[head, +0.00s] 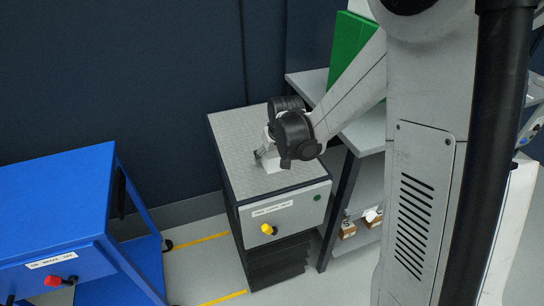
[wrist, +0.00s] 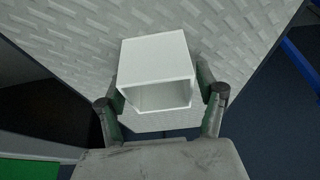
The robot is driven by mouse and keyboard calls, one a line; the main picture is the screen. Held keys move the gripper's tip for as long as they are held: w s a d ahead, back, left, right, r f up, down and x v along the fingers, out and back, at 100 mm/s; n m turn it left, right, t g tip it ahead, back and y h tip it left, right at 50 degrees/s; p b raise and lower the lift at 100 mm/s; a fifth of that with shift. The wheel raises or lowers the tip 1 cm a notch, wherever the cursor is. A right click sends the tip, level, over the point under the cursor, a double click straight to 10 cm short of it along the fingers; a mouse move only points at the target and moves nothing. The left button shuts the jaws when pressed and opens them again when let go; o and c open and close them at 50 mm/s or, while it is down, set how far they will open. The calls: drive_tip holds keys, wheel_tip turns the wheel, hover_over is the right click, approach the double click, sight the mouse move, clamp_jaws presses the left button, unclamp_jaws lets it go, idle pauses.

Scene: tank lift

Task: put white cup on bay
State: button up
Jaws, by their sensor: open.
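My gripper (wrist: 160,98) is open, with one finger on each side of the cup; small gaps seem to show, and contact is not clear. In the head view the cup (head: 273,165) is partly hidden under my wrist. I cannot tell which surface is the bay.
A blue cart (head: 60,200) with a red knob (head: 53,281) stands at left, with a floor gap between it and the cabinet. A grey shelf unit (head: 365,130) bearing a green box (head: 347,50) stands at right, with small brown boxes (head: 348,229) lower down.

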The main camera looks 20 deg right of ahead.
drive_tip(key=p+v, duration=0.2)
drive_tip(key=v, duration=1)
drive_tip(key=s+r+t, duration=0.1)
drive_tip(key=s+r, duration=0.3)
drive_tip(key=s, duration=0.6)
drive_tip(key=s+r+t, duration=0.1)
drive_tip(key=s+r, duration=0.3)
drive_tip(key=s, duration=0.7)
drive_tip(key=shift+s+a+r+m, duration=0.2)
drive_tip(key=shift+a+r+m, duration=0.05)
drive_tip(key=shift+a+m, duration=0.15)
drive_tip(key=shift+o, duration=0.5)
drive_tip(key=shift+s+f+t, duration=0.1)
drive_tip(key=shift+s+t, duration=0.2)
drive_tip(key=shift+s, duration=0.3)
